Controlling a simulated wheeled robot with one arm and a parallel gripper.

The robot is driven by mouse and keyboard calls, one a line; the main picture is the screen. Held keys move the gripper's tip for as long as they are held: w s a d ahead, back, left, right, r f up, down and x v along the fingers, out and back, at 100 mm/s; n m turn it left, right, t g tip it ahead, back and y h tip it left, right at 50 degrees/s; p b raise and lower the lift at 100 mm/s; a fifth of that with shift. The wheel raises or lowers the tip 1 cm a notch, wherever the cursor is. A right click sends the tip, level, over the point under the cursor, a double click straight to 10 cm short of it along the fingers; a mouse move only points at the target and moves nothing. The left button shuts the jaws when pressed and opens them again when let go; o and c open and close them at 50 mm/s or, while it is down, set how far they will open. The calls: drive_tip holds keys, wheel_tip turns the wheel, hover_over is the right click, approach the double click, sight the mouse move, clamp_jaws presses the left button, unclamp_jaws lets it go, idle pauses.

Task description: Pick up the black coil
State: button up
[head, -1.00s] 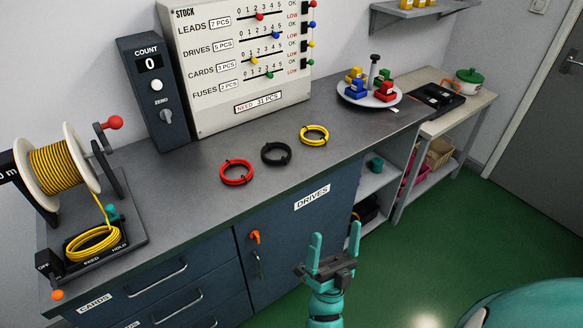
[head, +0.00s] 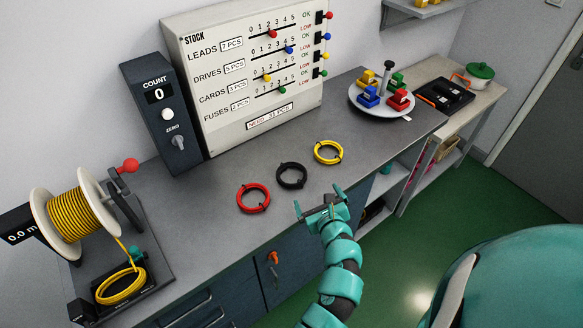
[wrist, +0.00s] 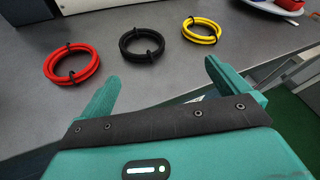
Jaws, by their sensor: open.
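The black coil (head: 291,175) lies flat on the grey worktop, between a red coil (head: 253,198) on its left and a yellow coil (head: 328,152) on its right. My gripper (head: 318,204) is open and empty near the front edge of the worktop, just in front of the black coil and apart from it. In the wrist view the black coil (wrist: 142,56) lies beyond the gap between my two teal fingers (wrist: 160,88), with the red coil (wrist: 72,75) and yellow coil (wrist: 201,41) to its sides.
A cable reel (head: 75,215) with another yellow coil (head: 121,287) below stands at the left. A count box (head: 159,115) and a stock board (head: 205,90) stand at the back. A round tray (head: 362,103) with coloured blocks sits at the right. Worktop around the coils is clear.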

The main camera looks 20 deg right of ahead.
sight(295, 182)
drive_tip(key=b, duration=0.1)
drive_tip(key=w+a+f+m+y+b, duration=0.1)
drive_tip(key=b, duration=0.1)
drive_tip(key=w+a+b, duration=0.1)
drive_tip(key=shift+w+f+m+g+y+b, duration=0.25)
drive_tip(key=shift+m+g+y+b, duration=0.05)
drive_tip(key=shift+y+b, duration=0.1)
drive_tip(key=b+x, duration=0.3)
drive_tip(key=b, duration=0.2)
drive_tip(key=shift+w, duration=0.15)
drive_tip(key=b+x, duration=0.1)
drive_tip(key=x, duration=0.2)
drive_tip(key=shift+w+r, duration=0.1)
drive_tip(key=shift+x, duration=0.85)
drive_tip(key=shift+r+p+x, duration=0.15)
drive_tip(key=shift+p+x, duration=0.25)
drive_tip(key=shift+x, duration=0.45)
drive_tip(key=shift+r+p+x, duration=0.2)
drive_tip(key=shift+p+x, duration=0.2)
drive_tip(key=shift+x, duration=1.5)
drive_tip(key=shift+f, duration=0.15)
